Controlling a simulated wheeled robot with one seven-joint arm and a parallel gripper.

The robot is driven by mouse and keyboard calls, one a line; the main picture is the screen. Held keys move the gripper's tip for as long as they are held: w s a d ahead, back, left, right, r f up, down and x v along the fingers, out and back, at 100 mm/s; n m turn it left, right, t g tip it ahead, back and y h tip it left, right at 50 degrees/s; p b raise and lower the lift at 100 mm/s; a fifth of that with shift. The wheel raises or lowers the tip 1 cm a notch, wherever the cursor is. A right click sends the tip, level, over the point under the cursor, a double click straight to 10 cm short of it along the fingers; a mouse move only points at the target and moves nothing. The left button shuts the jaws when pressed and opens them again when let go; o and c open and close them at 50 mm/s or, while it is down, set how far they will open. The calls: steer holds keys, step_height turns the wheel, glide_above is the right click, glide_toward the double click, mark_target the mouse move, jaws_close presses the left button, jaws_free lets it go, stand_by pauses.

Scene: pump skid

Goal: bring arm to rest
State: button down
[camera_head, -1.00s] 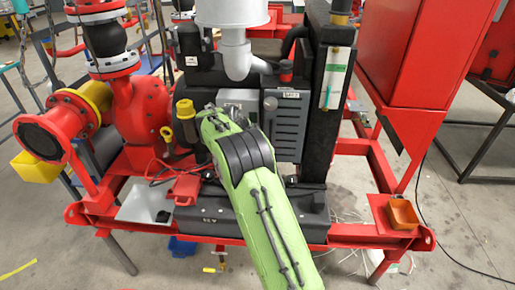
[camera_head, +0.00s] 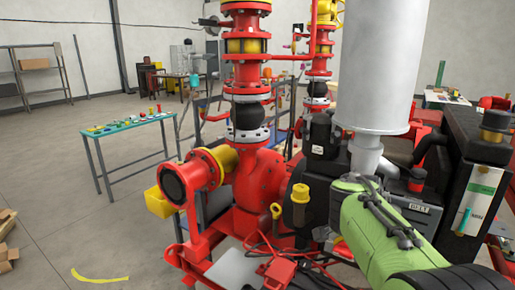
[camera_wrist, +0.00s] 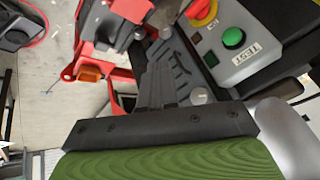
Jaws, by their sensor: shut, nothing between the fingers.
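My green arm (camera_head: 385,235) reaches in from the lower right of the head view, in front of the pump skid. Its far end lies below the white cylinder (camera_head: 375,70); I cannot make out the fingers there. In the wrist view my gripper (camera_wrist: 160,42) shows as dark ridged fingers beyond a black plate and green housing. It is shut and empty. A grey control box (camera_wrist: 235,45) with a green button (camera_wrist: 233,38) and a red knob lies to its right; I cannot tell whether they touch.
Red pump pipework (camera_head: 258,190) with a yellow-ringed flange stands left of my arm.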

steer(key=s+a+f+n+y, duration=0.1)
steer(key=s+a+n, duration=0.2)
steer(key=s+n, duration=0.2)
steer(key=s+a+n+t+y, duration=0.1)
steer(key=s+a+n, duration=0.3)
steer(key=s, duration=0.8)
steer(key=s+a+f+n+y, duration=0.1)
steer(key=s+a+n+y, duration=0.1)
steer(key=s+n, duration=0.4)
steer(key=s+a, duration=0.1)
steer(key=s, duration=0.2)
steer(key=shift+s+a+f, duration=0.15)
steer(key=shift+a+f, duration=0.2)
steer(key=shift+a, duration=0.05)
